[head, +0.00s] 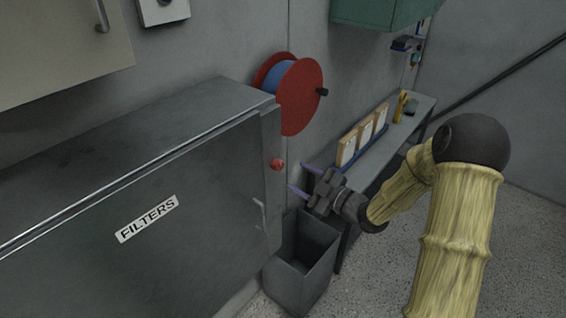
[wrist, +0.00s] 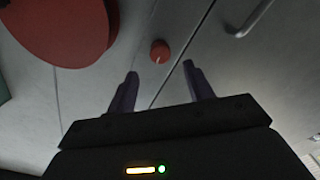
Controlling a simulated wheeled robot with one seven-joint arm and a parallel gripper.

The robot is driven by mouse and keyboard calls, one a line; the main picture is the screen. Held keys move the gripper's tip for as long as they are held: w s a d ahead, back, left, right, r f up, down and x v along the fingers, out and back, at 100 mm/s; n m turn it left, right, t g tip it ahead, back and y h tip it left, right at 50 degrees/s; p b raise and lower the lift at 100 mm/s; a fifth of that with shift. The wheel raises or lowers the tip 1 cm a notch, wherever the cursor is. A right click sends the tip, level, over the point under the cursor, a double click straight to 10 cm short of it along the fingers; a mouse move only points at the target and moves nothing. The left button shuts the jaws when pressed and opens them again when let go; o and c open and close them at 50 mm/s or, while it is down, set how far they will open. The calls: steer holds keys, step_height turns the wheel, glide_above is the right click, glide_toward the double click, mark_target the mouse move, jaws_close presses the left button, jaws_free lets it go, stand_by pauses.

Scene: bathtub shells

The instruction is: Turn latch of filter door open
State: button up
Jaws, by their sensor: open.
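A small round red knob, which looks like the latch (head: 277,164), sits on the cabinet's end strip beside the door edge. My gripper (head: 300,178) is open and empty, just right of the knob and apart from it. In the wrist view the red latch knob (wrist: 159,51) lies ahead, between and beyond the two fingertips (wrist: 160,71). A pale line marks its face. A door handle (wrist: 250,20) shows to the right; it also shows in the head view (head: 259,215).
A red-flanged reel (head: 301,98) with blue winding is on the wall above the knob. A grey open bin (head: 303,262) stands below my gripper. A narrow shelf (head: 405,130) with upright boards is behind it. Speckled floor is free at right.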

mark_target(281, 167)
steer(key=p+x, duration=0.2)
steer(key=x, duration=0.4)
steer(key=shift+s+r, duration=0.1)
steer(key=shift+r, duration=0.05)
steer(key=shift+w+a+p, duration=0.35)
steer(key=shift+w+a, duration=0.05)
steer(key=shift+a, duration=0.05)
steer(key=c, duration=1)
